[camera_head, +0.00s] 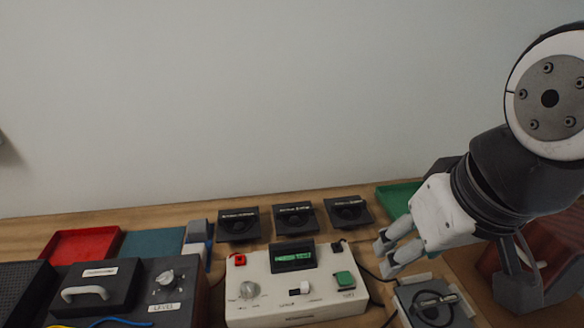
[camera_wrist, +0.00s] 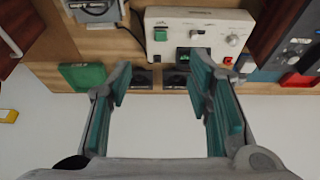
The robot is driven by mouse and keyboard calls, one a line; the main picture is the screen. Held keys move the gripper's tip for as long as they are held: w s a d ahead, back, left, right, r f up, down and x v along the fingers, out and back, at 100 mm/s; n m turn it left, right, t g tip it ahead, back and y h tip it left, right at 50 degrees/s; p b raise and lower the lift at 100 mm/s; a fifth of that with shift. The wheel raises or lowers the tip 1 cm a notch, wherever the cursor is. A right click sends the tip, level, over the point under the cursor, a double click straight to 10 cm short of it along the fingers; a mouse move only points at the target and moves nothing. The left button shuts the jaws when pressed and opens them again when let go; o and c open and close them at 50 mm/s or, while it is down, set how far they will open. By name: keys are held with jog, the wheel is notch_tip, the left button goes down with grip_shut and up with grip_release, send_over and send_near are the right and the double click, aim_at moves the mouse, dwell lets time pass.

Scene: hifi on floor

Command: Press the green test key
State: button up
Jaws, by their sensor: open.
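The green test key (camera_head: 345,279) is a square green button at the right end of a white test panel (camera_head: 270,310). The panel also has a lit green display, a round knob and a small red part. In the wrist view the key (camera_wrist: 160,34) shows unobstructed on the panel (camera_wrist: 200,15), beyond the gap between the fingers. My gripper (camera_head: 386,258) is open and empty, to the right of the key in the head view and apart from it. In the wrist view both fingers of my gripper (camera_wrist: 161,66) are spread wide. Its exact height above the panel is hard to tell.
Three black holders (camera_head: 295,219) stand behind the panel. A dark box with a handle (camera_head: 95,290) is at left, near a red tray (camera_head: 82,244). A grey device with a cable (camera_head: 432,302) is close right of the panel. A green tray (camera_head: 396,197) lies behind my gripper.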

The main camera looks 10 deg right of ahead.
jog(key=shift+w, duration=0.4)
grip_shut()
dwell(1.0)
